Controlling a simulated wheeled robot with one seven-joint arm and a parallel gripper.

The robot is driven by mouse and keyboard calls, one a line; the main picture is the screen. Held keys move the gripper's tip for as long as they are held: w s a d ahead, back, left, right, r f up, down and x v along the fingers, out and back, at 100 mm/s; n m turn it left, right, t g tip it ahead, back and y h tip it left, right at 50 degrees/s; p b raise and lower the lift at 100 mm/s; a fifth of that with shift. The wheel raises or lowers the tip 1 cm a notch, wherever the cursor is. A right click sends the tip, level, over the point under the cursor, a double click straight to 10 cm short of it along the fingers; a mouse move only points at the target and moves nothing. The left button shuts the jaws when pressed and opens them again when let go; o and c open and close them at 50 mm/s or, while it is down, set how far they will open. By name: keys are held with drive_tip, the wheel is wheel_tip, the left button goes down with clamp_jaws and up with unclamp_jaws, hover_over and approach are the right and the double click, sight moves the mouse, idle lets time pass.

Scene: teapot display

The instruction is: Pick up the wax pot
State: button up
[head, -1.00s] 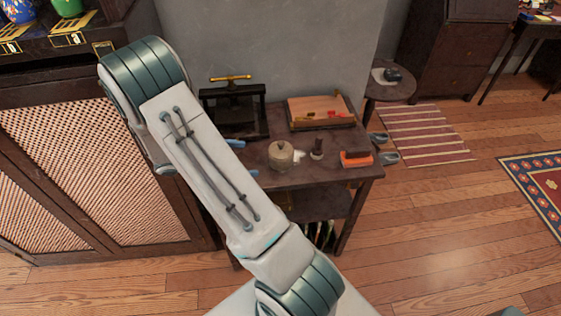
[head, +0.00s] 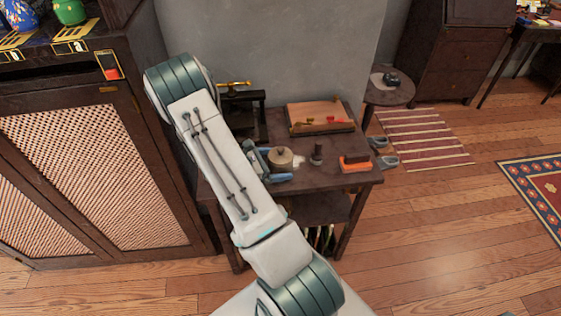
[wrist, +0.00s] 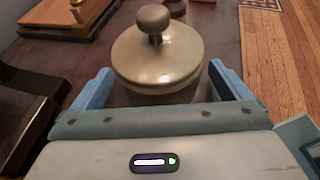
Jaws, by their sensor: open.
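The wax pot (head: 281,160) is a small cream-coloured round pot with a lid and knob, standing on the dark wooden table. In the wrist view the pot (wrist: 157,58) is upright between the fingers, its brownish knob on top and its lower part hidden by my gripper's body. My gripper (wrist: 158,88) is open, with one blue finger on each side of the pot and a visible gap at both sides. In the head view my gripper (head: 272,164) is at the pot's left, partly hidden by my arm.
A wooden board with red items (head: 320,116) lies behind the pot. A small dark stamp-like object (head: 317,154) and an orange-red block (head: 355,163) stand to the right. A black press with a brass handle (head: 240,100) is behind my arm. The table's front edge is close.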

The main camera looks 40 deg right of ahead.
drive_tip(key=shift+x, duration=0.9)
drive_tip(key=shift+r, duration=0.1)
drive_tip(key=c, duration=1.4)
